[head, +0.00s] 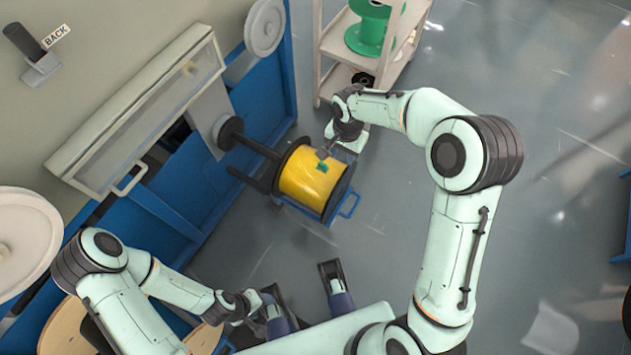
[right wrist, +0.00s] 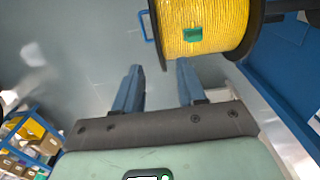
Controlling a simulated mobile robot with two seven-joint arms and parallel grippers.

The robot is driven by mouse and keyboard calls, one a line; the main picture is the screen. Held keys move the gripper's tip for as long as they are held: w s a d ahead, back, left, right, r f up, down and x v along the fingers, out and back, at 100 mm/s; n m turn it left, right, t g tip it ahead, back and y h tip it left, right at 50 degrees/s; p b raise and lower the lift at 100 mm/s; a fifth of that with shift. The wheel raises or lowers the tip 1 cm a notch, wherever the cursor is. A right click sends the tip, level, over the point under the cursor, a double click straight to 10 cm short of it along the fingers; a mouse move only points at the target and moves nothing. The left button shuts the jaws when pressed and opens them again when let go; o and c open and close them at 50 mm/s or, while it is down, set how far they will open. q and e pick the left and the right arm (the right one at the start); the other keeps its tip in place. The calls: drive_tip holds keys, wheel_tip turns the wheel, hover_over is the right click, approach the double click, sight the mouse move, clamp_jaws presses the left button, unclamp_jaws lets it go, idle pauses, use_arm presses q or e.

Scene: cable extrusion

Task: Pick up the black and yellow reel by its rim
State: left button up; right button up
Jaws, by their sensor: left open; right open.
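The black and yellow reel (head: 305,179) has yellow cable wound between two black rims and sits at the end of a dark shaft by the blue machine. A small green patch shows on its cable. The reel also fills the upper part of the right wrist view (right wrist: 207,22). My right gripper (head: 329,150) is open and empty beside the reel's upper right side; its two fingers (right wrist: 158,84) point towards the reel, apart from it in the right wrist view. My left gripper (head: 262,316) is open near the bottom of the head view, away from the reel.
A blue frame with a handle (head: 349,205) lies under the reel. The blue machine (head: 195,185) stands to the left. A beige shelf cart (head: 385,62) with a green spool (head: 370,28) stands behind.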

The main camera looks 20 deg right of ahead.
drive_tip(key=b, duration=0.1)
hover_over(342, 176)
drive_tip(key=f, duration=0.5)
drive_tip(key=a+f, duration=0.1)
drive_tip(key=f, duration=0.1)
drive_tip(key=shift+f, duration=0.3)
drive_tip(key=f, duration=0.2)
drive_tip(key=d+f, duration=0.1)
drive_tip(key=f, duration=0.1)
drive_tip(key=shift+f+b, duration=0.25)
drive_tip(key=shift+b, duration=0.15)
drive_tip(key=shift+f, duration=0.45)
use_arm(q)
drive_tip(key=shift+w+a+f, duration=0.2)
drive_tip(key=shift+w+f, duration=0.3)
drive_tip(key=shift+f, duration=0.35)
use_arm(e)
clamp_jaws()
drive_tip(key=shift+a+r, duration=0.1)
